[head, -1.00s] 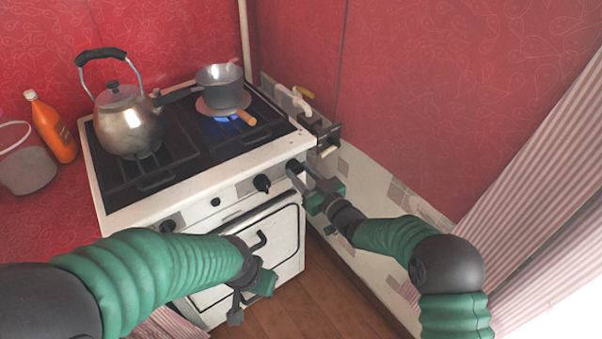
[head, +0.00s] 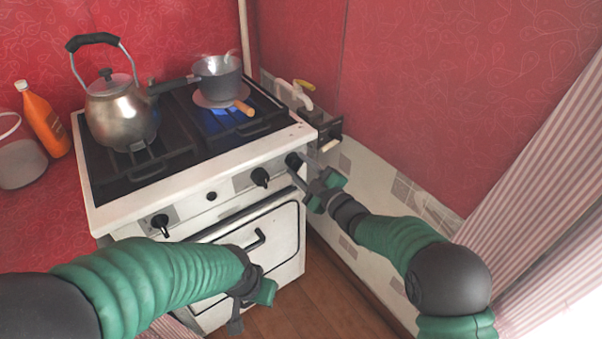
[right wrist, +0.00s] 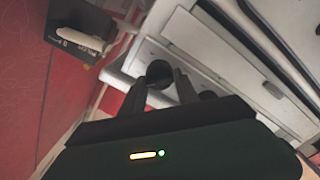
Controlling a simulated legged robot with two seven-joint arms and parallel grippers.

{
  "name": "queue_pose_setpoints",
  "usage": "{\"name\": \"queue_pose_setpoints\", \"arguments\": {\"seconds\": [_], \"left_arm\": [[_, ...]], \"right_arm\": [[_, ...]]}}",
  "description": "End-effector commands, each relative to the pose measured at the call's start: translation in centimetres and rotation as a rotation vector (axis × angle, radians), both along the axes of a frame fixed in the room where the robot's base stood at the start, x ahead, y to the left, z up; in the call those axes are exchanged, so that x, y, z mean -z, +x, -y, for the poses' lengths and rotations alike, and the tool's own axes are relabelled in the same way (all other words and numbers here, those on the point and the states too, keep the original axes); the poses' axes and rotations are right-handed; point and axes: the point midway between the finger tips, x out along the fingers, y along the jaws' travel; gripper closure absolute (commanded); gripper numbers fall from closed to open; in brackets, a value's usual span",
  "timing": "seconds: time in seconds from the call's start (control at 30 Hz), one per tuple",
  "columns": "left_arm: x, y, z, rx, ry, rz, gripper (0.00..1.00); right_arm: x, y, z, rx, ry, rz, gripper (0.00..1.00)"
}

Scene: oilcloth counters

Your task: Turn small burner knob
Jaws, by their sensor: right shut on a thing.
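The white stove (head: 140,205) has a row of dark knobs on its front panel. My right gripper (head: 297,170) is shut on the rightmost burner knob (head: 293,159), at the stove's right front corner. In the right wrist view this knob (right wrist: 159,72) shows between the two fingertips of my right gripper (right wrist: 162,82). Its pointer mark is too small to read. The neighbouring knob (head: 260,177) is free, and another knob (head: 160,222) sits at the left. My left gripper (head: 252,292) hangs low before the oven door; its jaw opening is unclear.
A kettle (head: 122,112) stands on the left of the hob. A small pot (head: 217,75) stands at the back right over a blue flame (head: 222,111). A gas pipe fitting (head: 327,130) and the wall are close to the right gripper. The oven handle (head: 254,239) sticks out below.

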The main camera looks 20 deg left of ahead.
Motion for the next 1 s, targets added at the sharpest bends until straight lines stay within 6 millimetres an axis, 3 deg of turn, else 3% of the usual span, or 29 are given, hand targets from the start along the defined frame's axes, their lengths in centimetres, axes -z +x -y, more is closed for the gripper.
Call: {"name": "queue_pose_setpoints", "arguments": {"seconds": [0.6,1.0], "left_arm": [[5.8,0.0,0.0,0.0,0.0,0.0,0.64],[7.7,0.0,0.0,0.0,0.0,0.0,0.64]], "right_arm": [[0.6,-0.2,-0.2,-0.002,-0.344,0.443,1.0],[0.6,-0.2,-0.2,-0.004,-0.469,0.6,1.0]]}}
